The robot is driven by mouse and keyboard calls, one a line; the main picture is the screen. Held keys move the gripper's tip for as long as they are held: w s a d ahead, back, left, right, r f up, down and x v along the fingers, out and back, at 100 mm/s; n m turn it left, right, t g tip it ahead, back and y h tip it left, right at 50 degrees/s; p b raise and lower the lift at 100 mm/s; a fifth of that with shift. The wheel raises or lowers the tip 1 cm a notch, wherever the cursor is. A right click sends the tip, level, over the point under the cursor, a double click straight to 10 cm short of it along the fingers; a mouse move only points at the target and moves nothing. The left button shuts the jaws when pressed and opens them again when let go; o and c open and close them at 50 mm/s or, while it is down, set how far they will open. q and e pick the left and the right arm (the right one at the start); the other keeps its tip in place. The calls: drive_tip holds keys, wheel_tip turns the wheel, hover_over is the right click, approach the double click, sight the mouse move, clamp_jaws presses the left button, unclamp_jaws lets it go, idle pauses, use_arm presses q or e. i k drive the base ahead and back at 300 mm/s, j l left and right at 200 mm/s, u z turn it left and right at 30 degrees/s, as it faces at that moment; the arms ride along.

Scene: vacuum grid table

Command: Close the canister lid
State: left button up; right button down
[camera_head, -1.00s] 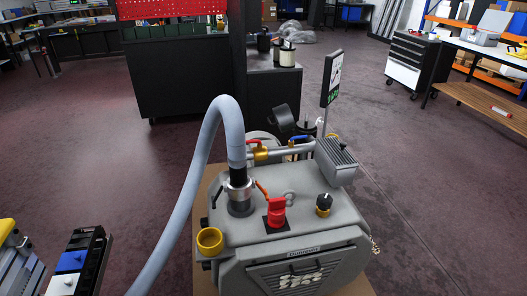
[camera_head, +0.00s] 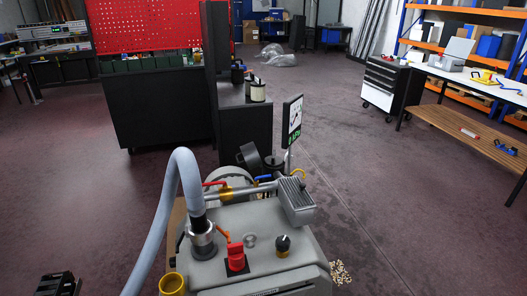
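A grey vacuum machine (camera_head: 215,270) stands at the bottom centre, its lower part cut off by the frame. A black cylinder (camera_head: 274,164) is beside the disc.
A pale hose (camera_head: 165,220) arches at the machine's left. A gauge sign (camera_head: 292,120) rises behind it. Pale granules (camera_head: 340,272) lie on the floor at its right. A black cabinet (camera_head: 245,125) stands behind; a wooden-shelf bench (camera_head: 470,115) is at right. Floor between is open.

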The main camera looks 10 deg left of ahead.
sight(249, 152)
drive_tip(key=i+l+z, duration=0.3)
drive_tip(key=l+z, duration=0.2)
drive_tip(key=l, duration=0.15)
drive_tip(key=i+l+z, duration=1)
drive_tip(key=i+l+u, duration=0.15)
drive_tip(key=i, duration=0.25)
drive_tip(key=i+l+u, duration=0.15)
drive_tip(key=i, duration=0.2)
drive_tip(key=i+l+u, duration=0.2)
drive_tip(key=i, duration=0.2)
drive_tip(key=i+j+u, duration=0.25)
drive_tip(key=u, duration=0.2)
drive_tip(key=i+u, duration=0.85)
drive_tip(key=i+l+u, duration=0.15)
drive_tip(key=i+u, duration=0.7)
drive_tip(key=i+l+u, duration=0.15)
drive_tip(key=i+u, duration=0.25)
drive_tip(key=i+l+u, duration=0.2)
drive_tip(key=u, duration=0.25)
drive_tip(key=i+l+u, duration=0.4)
drive_tip(key=k, duration=0.05)
